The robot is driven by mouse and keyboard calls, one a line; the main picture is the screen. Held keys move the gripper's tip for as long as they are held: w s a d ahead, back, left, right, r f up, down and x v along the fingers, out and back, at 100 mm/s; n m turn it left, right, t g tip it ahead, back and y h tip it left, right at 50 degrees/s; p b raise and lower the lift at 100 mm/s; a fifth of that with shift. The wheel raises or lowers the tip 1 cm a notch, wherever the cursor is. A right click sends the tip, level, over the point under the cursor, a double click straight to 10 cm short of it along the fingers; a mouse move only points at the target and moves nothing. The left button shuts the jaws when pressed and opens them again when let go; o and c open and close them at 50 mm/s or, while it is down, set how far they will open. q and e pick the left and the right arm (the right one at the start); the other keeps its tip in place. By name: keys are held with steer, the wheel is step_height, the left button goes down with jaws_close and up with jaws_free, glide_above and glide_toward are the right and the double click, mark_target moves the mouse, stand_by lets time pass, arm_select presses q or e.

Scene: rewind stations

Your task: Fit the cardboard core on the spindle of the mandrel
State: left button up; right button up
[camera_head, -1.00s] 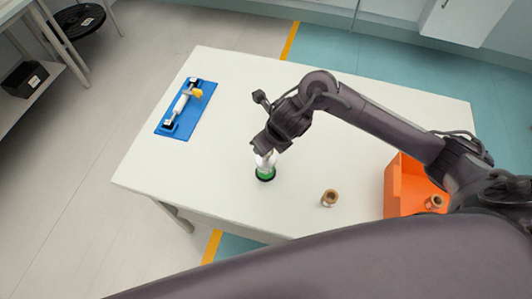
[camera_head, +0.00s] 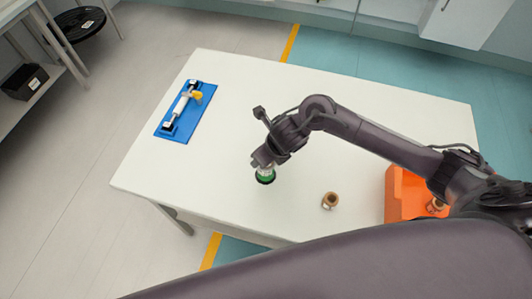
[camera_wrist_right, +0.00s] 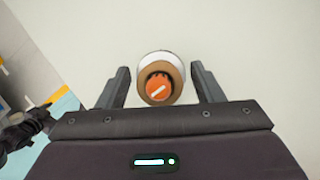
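A short brown cardboard core (camera_head: 330,200) stands on the table, right of my right gripper. Another brown core (camera_head: 437,205) shows in the orange bin. My right gripper (camera_head: 262,162) is over an upright piece with a green and dark foot (camera_head: 265,177), its upper part hidden by the gripper. In the wrist view, a brown ring around an orange centre with a white mark (camera_wrist_right: 159,86) sits between the fingers (camera_wrist_right: 160,80), which are apart with small gaps beside it. A white round part shows behind it. Which piece is the mandrel is not clear. My left gripper is not seen.
A blue plate (camera_head: 205,104) with a white roller (camera_head: 180,105) and a yellow part lies at the table's left. The orange bin (camera_head: 397,205) stands at the right front. The white table (camera_head: 225,210) is otherwise clear.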

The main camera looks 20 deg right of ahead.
steer(key=shift+r, duration=0.15)
steer(key=p+v, duration=0.2)
steer(key=v, duration=1)
steer(key=shift+d, duration=0.1)
